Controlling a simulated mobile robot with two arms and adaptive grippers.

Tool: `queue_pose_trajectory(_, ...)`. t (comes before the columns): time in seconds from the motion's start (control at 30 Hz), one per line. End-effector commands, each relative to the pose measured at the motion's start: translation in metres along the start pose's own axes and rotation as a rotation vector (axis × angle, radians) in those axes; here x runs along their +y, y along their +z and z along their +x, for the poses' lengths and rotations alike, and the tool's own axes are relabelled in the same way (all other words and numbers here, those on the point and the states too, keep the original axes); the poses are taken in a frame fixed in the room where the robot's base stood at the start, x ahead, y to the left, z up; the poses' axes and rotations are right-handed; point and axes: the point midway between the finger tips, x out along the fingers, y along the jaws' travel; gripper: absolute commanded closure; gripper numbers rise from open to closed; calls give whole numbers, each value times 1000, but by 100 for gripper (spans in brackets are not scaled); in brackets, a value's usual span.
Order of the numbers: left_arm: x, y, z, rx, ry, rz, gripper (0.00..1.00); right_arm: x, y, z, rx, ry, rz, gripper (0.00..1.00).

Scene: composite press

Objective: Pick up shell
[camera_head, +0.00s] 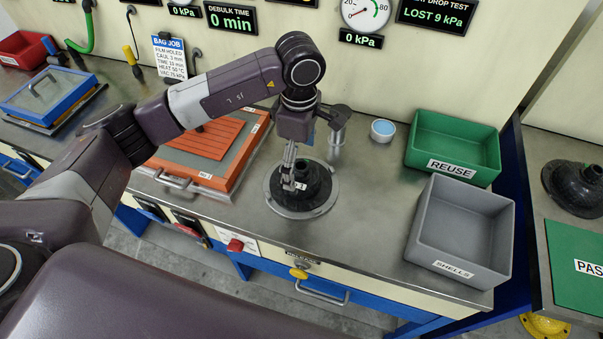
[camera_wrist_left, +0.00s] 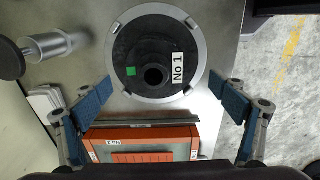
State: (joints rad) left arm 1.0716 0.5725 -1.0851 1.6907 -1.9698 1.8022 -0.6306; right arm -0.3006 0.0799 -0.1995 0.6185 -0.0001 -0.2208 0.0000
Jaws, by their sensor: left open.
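The shell is a black, round, stepped piece (camera_head: 318,184) with a "No 1" label, on a round metal plate (camera_head: 301,212) on the bench. In the left wrist view the shell (camera_wrist_left: 128,48) shows from above with a hole in its middle and a small green square. My left gripper (camera_head: 289,186) points down in front of the shell in the head view and hides part of it. In the wrist view its two blue-padded fingers (camera_wrist_left: 160,92) are wide apart, with nothing between the pads. My right gripper is not in view.
A grey bin (camera_head: 462,265) marked SHELLS and a green bin (camera_head: 452,167) marked REUSE stand at the right. An orange-framed tray (camera_head: 234,172) lies left of the plate. A small blue-topped cup (camera_head: 382,130) and a metal cylinder (camera_head: 337,134) stand behind.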

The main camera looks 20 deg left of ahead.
Motion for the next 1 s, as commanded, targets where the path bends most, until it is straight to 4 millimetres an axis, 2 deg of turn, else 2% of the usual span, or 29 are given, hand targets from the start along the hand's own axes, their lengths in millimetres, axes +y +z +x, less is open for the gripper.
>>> queue_pose_trajectory(0.1, 3, 0, 12, 0, -5, -2, 11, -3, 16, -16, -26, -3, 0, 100)
queue_pose_trajectory(0.2, 5, 0, 28, -2, -4, -1, 11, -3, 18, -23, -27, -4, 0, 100)
queue_pose_trajectory(0.37, 6, 0, 44, -2, -1, 0, 11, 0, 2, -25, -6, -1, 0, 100)
queue_pose_trajectory(0.5, 7, 0, 46, -2, 2, 0, 11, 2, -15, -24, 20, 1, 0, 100)
queue_pose_trajectory(0.6, 7, 0, 46, -2, 2, 0, 11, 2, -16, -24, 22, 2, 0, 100)
queue_pose_trajectory(1.0, 7, 0, 46, -2, 2, 0, 55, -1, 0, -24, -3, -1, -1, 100)
